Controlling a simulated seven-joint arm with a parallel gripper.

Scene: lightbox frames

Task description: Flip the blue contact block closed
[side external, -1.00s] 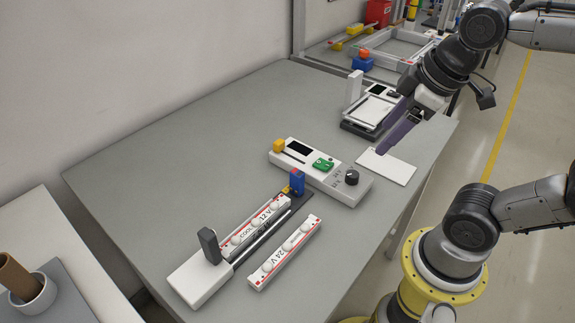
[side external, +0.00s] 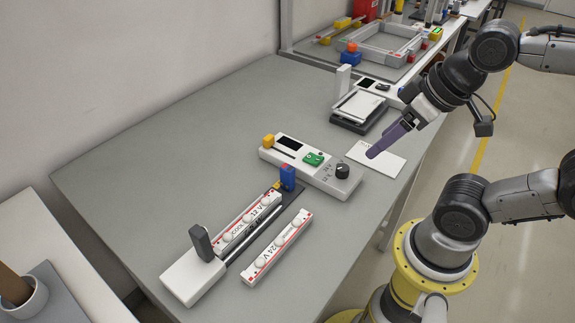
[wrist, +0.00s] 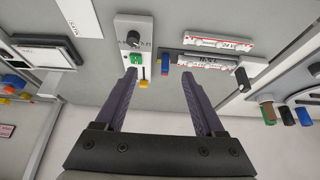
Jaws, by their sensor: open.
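The blue contact block (side external: 288,177) stands upright at the far end of the white-and-grey fixture that holds the 12 V light strip (side external: 246,222). A small yellow part sits beside its foot. A dark grey block (side external: 201,243) stands upright at the fixture's near end. In the wrist view the blue block (wrist: 166,62) shows between the fingertips, beyond them. My gripper (side external: 372,153) is open and empty, in the air near the white card, to the right of the blue block and apart from it. The wrist view shows both fingers (wrist: 158,74) spread.
A second strip marked 24 V (side external: 276,247) lies alongside the fixture. A white tester (side external: 325,172) with a dial, green part and yellow block lies behind the blue block. A white card (side external: 385,164) and a scale-like device (side external: 361,110) stand further back. The table's left side is clear.

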